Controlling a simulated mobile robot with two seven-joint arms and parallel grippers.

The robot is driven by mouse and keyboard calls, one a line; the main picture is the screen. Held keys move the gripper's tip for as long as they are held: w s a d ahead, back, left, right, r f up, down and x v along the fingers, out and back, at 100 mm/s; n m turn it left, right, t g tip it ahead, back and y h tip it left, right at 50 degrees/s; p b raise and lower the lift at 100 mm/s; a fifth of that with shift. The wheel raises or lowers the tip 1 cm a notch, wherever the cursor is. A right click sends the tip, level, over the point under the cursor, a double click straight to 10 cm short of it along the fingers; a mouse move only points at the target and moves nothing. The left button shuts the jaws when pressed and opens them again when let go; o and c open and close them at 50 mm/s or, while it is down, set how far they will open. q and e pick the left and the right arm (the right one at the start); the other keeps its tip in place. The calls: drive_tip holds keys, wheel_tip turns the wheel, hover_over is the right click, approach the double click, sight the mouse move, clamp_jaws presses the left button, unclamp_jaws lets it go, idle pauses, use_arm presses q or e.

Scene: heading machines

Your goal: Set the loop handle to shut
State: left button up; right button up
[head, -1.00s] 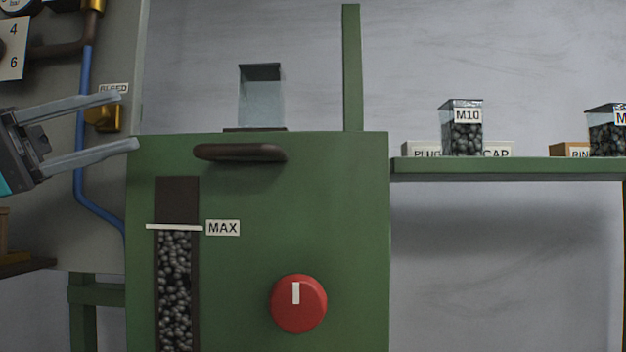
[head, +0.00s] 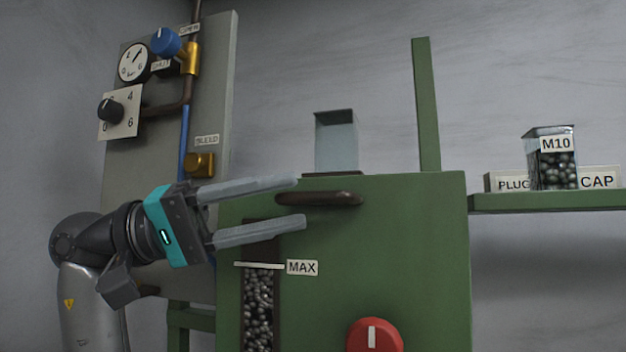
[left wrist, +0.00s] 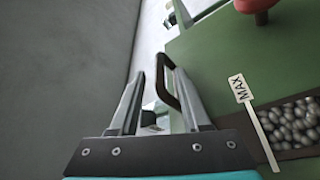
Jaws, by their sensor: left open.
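A dark brown loop handle (head: 335,199) sticks out near the top of the green machine's front (head: 400,260). Its bar lies level. My left gripper (head: 300,203) is open, coming in from the left, and in the head view the handle's left end shows between its two fingertips. In the left wrist view the loop handle (left wrist: 171,90) shows between the open fingers (left wrist: 161,75), closer to the right finger. I cannot tell whether a finger touches it. My right gripper is not in view.
A grey panel (head: 218,100) at left carries a gauge (head: 135,62), a black knob (head: 110,110), a blue knob (head: 166,42) by OPEN and SHUT labels, and a brass fitting (head: 199,165). A red knob (head: 375,337) sits low on the machine. A shelf (head: 545,202) holds bins at right.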

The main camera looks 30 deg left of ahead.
sight(294, 200)
use_arm(q)
drive_tip(key=shift+p+x, duration=0.5)
drive_tip(key=shift+x, duration=1.6)
drive_tip(key=shift+c, duration=0.2)
drive_tip(key=shift+s+a, duration=0.1)
clamp_jaws()
